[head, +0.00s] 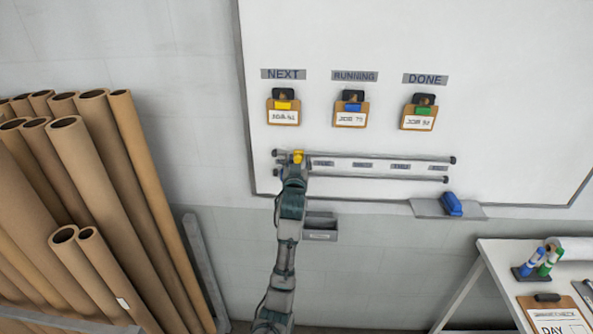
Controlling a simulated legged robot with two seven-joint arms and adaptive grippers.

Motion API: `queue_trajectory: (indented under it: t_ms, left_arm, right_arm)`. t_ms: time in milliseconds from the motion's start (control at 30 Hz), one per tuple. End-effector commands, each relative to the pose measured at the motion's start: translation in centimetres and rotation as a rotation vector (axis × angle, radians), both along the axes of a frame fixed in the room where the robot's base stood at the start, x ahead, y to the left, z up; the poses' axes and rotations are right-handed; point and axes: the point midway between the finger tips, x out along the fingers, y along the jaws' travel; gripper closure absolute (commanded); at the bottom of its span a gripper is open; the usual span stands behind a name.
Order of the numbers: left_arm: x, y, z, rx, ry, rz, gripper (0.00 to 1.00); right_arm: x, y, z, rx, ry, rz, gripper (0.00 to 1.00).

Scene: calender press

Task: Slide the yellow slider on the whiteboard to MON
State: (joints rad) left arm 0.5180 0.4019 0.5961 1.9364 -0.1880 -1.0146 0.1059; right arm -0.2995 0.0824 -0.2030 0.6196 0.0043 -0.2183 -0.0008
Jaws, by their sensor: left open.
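The yellow slider (298,156) sits near the left end of a pair of dark horizontal rails (385,157) low on the whiteboard (510,90). Several small grey labels (362,165) run in a row between the rails. Their words are too small to read for sure, so I cannot tell which is MON. My left gripper (296,168) is open at the slider, just below it in the picture. It hides the slider's lower part and the rail strip behind it. I cannot tell whether the fingers touch the slider. My right gripper is out of view.
Three clipboards (283,117) hang above the rails. A tray (425,209) with a blue eraser (452,204) sticks out at lower right. A small grey box (320,228) is beside my left arm. Cardboard tubes (150,180) stand at left, a table (500,262) at right.

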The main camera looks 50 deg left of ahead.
Motion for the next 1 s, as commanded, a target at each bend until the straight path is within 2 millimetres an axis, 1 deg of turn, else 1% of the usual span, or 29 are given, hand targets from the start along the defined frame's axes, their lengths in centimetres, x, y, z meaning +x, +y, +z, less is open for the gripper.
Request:
queue_trajectory:
  t_ms: [300,400,500,667,900,967,1000]
  left_arm:
    - [-4.5,-5.3,-0.1,0.001,-0.001,-0.001,0.47]
    - [-5.6,-6.6,-0.2,0.0,-0.001,0.0,0.47]
    - [-6.3,-7.4,-0.2,-0.001,0.001,0.0,0.47]
    - [-6.8,-7.8,-0.2,-0.001,0.001,0.001,0.47]
    - [-6.8,-7.8,-0.3,-0.001,0.001,0.0,0.47]
    - [-6.6,-8.2,-0.4,0.003,0.0,-0.002,0.47]
    - [-6.3,-8.7,-0.7,0.011,0.0,-0.005,0.47]
  right_arm:
    - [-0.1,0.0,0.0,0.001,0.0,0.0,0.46]
    - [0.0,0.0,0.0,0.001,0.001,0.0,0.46]
    - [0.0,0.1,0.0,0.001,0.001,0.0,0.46]
    - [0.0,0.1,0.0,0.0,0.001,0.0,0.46]
    - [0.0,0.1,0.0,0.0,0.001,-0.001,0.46]
    - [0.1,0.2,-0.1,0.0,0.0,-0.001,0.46]
    - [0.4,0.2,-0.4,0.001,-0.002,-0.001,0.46]
